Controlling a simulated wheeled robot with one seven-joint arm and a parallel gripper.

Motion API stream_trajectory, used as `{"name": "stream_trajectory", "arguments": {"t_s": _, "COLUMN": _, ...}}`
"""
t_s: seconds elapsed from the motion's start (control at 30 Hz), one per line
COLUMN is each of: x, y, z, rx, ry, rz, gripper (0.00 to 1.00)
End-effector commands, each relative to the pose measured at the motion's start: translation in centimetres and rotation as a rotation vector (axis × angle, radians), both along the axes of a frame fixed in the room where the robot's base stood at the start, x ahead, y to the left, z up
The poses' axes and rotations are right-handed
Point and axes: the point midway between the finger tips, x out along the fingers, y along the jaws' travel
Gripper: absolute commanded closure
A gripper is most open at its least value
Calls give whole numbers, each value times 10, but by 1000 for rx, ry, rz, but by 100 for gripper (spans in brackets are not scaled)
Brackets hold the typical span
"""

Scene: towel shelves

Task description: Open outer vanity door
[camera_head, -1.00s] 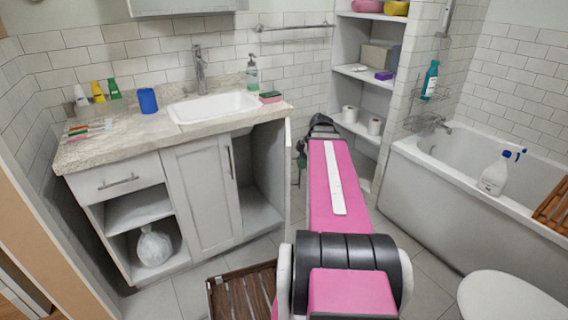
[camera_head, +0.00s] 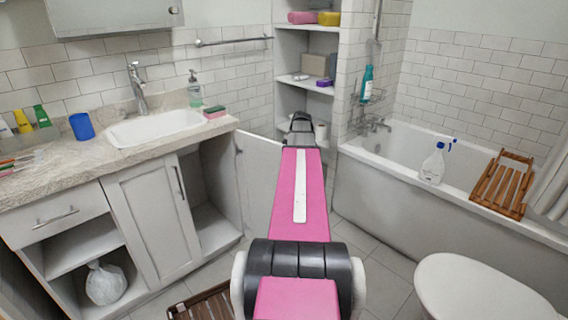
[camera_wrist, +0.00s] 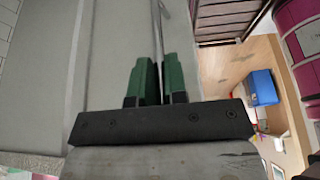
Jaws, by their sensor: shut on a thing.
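The white vanity (camera_head: 150,221) stands at the left under a stone counter. Its outer door (camera_head: 259,170) stands open at the right end, with its inner face showing beside my pink arm. The compartment behind it is exposed, and the other door (camera_head: 152,222) is closed. In the wrist view the pale door panel (camera_wrist: 115,50) fills the middle left. My gripper (camera_wrist: 161,77) has its green fingers shut on the door's thin metal handle (camera_wrist: 159,25). In the head view the fingers are hidden behind my arm's far end.
A bathtub (camera_head: 430,206) with a spray bottle (camera_head: 433,166) and wooden rack (camera_head: 502,184) stands right. A toilet (camera_head: 480,287) is at front right. Open shelves (camera_head: 304,61) stand behind my arm. A slatted wooden mat (camera_head: 203,305) lies in front of the vanity.

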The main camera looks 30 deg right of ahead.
Motion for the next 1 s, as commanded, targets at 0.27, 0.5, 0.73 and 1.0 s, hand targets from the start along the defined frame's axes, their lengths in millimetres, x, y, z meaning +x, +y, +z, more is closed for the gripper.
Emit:
{"name": "stream_trajectory", "arguments": {"t_s": 0.27, "x": 13, "y": -5, "z": 0, "rx": 6, "ry": -14, "rz": 33, "gripper": 100}}
{"name": "stream_trajectory", "arguments": {"t_s": 0.5, "x": 14, "y": -4, "z": 0, "rx": 6, "ry": -14, "rz": 34, "gripper": 100}}
{"name": "stream_trajectory", "arguments": {"t_s": 0.73, "x": 12, "y": -5, "z": 0, "rx": 5, "ry": -12, "rz": 35, "gripper": 62}}
{"name": "stream_trajectory", "arguments": {"t_s": 1.0, "x": 9, "y": -5, "z": 0, "rx": 5, "ry": -9, "rz": 35, "gripper": 62}}
